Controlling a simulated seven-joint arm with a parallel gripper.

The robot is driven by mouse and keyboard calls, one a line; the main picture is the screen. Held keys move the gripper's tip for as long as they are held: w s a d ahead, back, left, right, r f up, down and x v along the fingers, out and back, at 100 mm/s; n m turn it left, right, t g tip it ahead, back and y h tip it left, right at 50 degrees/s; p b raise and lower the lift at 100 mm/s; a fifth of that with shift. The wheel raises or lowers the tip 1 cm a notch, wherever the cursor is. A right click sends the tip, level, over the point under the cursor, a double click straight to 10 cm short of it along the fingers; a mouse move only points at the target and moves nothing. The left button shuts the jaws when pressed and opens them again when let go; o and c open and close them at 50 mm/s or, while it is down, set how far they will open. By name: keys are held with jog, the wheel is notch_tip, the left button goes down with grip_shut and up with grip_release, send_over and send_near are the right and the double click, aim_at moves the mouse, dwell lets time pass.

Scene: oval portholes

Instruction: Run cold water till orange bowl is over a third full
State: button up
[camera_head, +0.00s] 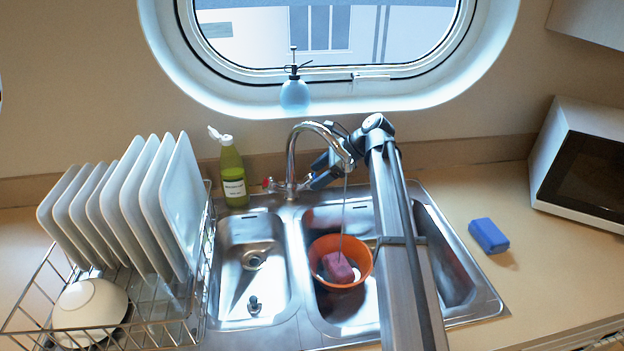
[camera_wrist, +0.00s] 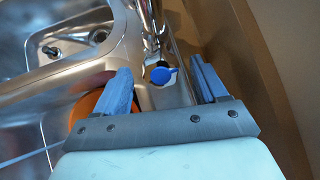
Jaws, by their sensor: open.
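The orange bowl (camera_head: 319,248) sits in the right sink basin with a dark pink block (camera_head: 339,268) in it. A thin stream of water (camera_head: 343,210) runs from the chrome faucet (camera_head: 292,155) into the bowl; the water level is hard to tell. The faucet has a red knob (camera_head: 268,184) on its left. My gripper (camera_head: 316,181) is open behind the spout. In the wrist view, the blue knob (camera_wrist: 163,75) shows between the open fingers of my gripper (camera_wrist: 165,80), apart from both. Part of the orange bowl (camera_wrist: 88,108) shows behind the left finger.
A dish rack with white plates (camera_head: 140,195) and a bowl (camera_head: 88,303) stands left. A blue sponge (camera_head: 489,236) and a microwave (camera_head: 585,160) are right. A spray bottle (camera_head: 295,95) is on the sill.

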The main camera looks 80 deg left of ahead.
jog(key=v, duration=1)
dwell(7.0)
